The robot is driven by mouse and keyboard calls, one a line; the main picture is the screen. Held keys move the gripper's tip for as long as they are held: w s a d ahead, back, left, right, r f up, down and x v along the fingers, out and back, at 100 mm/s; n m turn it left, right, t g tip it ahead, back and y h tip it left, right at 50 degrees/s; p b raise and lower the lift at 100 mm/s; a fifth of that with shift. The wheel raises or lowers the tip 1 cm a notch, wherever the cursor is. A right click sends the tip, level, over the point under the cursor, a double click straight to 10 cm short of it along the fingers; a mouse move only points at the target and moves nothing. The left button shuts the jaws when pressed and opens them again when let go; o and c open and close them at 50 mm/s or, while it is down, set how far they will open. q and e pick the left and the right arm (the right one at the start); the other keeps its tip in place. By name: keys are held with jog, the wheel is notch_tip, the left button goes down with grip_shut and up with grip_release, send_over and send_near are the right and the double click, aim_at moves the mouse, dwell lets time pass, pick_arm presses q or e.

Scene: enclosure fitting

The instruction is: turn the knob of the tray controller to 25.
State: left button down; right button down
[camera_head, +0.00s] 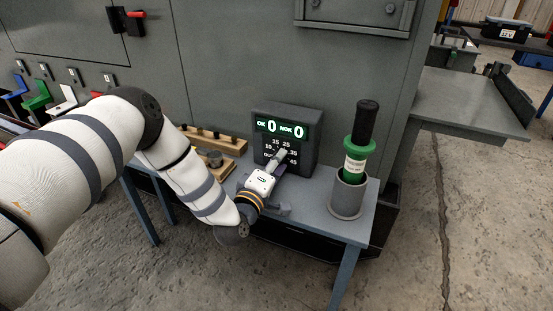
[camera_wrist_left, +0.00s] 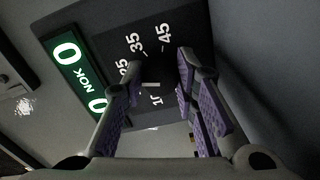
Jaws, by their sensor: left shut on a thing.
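The tray controller (camera_head: 307,153) is a dark box on the blue-grey table, against the cabinet. My left gripper (camera_head: 281,157) reaches the dial from the front. In the left wrist view the gripper (camera_wrist_left: 160,76) has its two purple-padded fingers on either side of the knob (camera_wrist_left: 153,72), shut on it. The fingers hide most of the knob, so I cannot tell which number it points to. The controller face (camera_wrist_left: 112,45) also shows there, turned sideways. My right gripper is out of view.
A grey cup (camera_head: 346,198) holding a green and black cylinder (camera_head: 366,125) stands right of the controller. A wooden rack (camera_head: 225,145) with dark pegs lies to its left. The table's front edge (camera_head: 320,233) is close below my gripper.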

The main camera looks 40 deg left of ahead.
pick_arm(q)
jog(key=shift+a+m, duration=0.15)
jog(key=shift+m, duration=0.45)
jog(key=c, duration=1.3)
grip_release()
jog(key=v, duration=1.2)
jog(key=shift+s, duration=0.1)
